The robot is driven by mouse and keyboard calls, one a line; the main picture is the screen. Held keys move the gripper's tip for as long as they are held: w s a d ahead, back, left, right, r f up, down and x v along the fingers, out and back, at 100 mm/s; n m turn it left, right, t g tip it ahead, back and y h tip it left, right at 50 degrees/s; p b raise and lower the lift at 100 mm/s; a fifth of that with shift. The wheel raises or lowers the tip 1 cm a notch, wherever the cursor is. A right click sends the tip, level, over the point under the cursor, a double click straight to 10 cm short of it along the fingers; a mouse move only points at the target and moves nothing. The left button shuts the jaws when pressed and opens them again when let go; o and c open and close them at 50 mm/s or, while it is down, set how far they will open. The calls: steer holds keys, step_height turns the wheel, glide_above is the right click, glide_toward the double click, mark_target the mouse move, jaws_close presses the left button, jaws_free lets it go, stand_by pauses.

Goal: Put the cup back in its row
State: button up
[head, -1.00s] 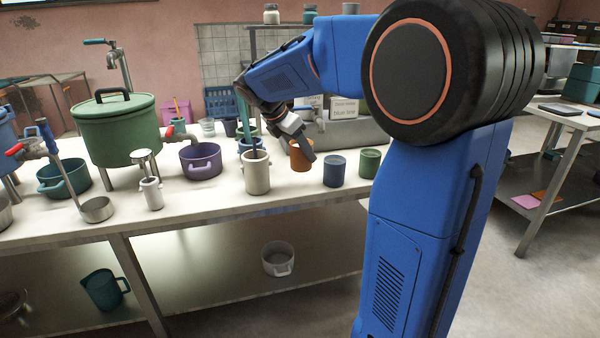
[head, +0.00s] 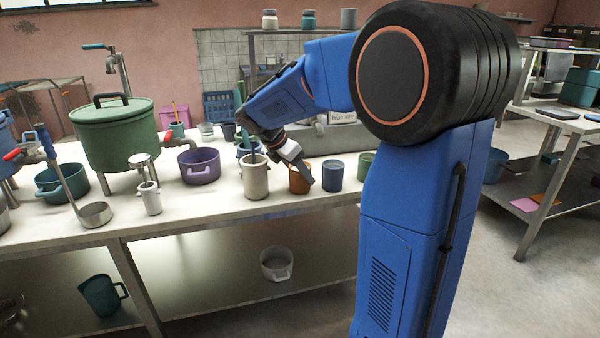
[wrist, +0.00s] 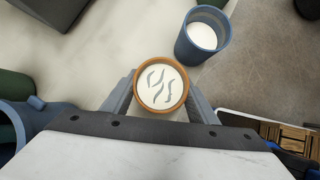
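The orange-brown cup (head: 299,181) is between the fingers of my gripper (head: 302,170), in front on the white counter. In the wrist view the cup (wrist: 161,84) is upright, filled with pale liquid with grey wavy marks, and a finger of my gripper (wrist: 161,98) lies close against each side. My gripper is shut on it. The cup's base is level with its neighbours or nearly so; I cannot tell whether it touches the counter. To its right are a blue cup (head: 333,176), also in the wrist view (wrist: 203,36), and a green cup (head: 365,162) partly behind my arm.
A tall cream pot (head: 256,178) stands close on the left of the orange cup. A purple pot (head: 199,167) and a large green lidded pot (head: 118,137) are farther left. The counter's front edge (head: 225,224) is near the cups.

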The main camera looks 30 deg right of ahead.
steer(key=shift+o, duration=1.4)
steer(key=shift+r, duration=0.15)
steer(key=v, duration=1.2)
steer(key=s+a+f+m+t+y, duration=0.1)
steer(key=s+a+f+m+y, duration=0.1)
steer(key=s+m, duration=0.4)
steer(key=s+a+f+m+t+y, duration=0.1)
steer(key=s+a+f+m, duration=0.3)
steer(key=s, duration=0.9)
steer(key=s+a+f+m+t+y, duration=0.2)
steer(key=s+a+f+m+y, duration=0.1)
steer(key=s+f+m, duration=0.5)
steer(key=s+m, duration=0.1)
steer(key=s, duration=0.1)
steer(key=shift+s+f+y, duration=0.25)
steer(key=shift+s+y, duration=0.05)
